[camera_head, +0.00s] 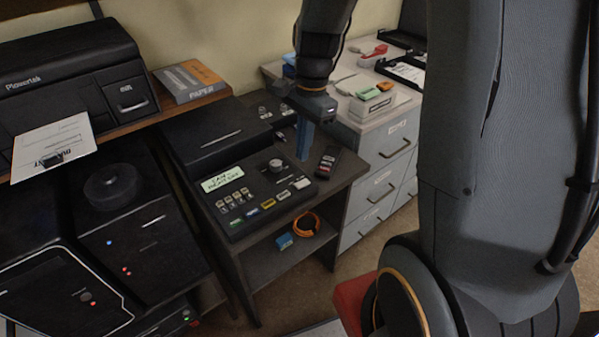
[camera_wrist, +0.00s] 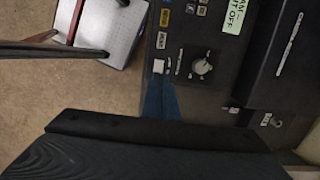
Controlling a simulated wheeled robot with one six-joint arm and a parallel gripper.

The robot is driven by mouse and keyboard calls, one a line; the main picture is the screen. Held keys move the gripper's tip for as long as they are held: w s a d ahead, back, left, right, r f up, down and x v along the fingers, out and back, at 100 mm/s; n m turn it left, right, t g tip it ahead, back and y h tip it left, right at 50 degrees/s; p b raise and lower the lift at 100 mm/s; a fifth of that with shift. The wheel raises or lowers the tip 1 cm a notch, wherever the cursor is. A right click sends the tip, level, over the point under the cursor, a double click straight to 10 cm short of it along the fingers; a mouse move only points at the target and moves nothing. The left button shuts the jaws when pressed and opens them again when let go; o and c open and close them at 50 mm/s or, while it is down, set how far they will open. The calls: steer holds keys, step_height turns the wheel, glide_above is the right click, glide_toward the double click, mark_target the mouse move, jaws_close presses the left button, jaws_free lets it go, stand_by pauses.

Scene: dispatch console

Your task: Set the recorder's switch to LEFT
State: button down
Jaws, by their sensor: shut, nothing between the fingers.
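The recorder appears to be the dark console (camera_head: 238,160) on the small desk, with a lit display (camera_head: 222,180), a round knob (camera_head: 276,165) and several coloured keys. The wrist view also shows the knob (camera_wrist: 202,66) and a narrow slotted control (camera_wrist: 179,62) beside a white key (camera_wrist: 158,66). I cannot tell which control is the switch or its setting. My gripper (camera_head: 304,155) is shut and empty, its blue fingers pointing down near the console's right edge. In the wrist view the fingers (camera_wrist: 158,90) end close to the white key; contact is unclear.
A dark handset (camera_head: 327,162) lies on the desk right of the console. A drawer cabinet (camera_head: 380,170) stands behind right, with small boxes on top. A printer (camera_head: 70,75) and a paper box (camera_head: 190,80) sit at left. An orange coil (camera_head: 306,224) lies on the lower shelf.

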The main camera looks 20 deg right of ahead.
mark_target(303, 183)
steer(key=f, duration=0.2)
steer(key=f+p, duration=0.1)
steer(key=f, duration=0.2)
steer(key=a+f, duration=0.1)
steer(key=f, duration=0.2)
steer(key=shift+s+f, duration=0.1)
steer(key=shift+s, duration=0.1)
steer(key=shift+s+a+f+p, duration=0.15)
steer(key=shift+f+p, duration=0.2)
steer(key=shift+f, duration=0.05)
steer(key=shift+d, duration=0.2)
steer(key=shift+w+d, duration=0.2)
steer(key=shift+d, duration=0.45)
steer(key=shift+p, duration=0.3)
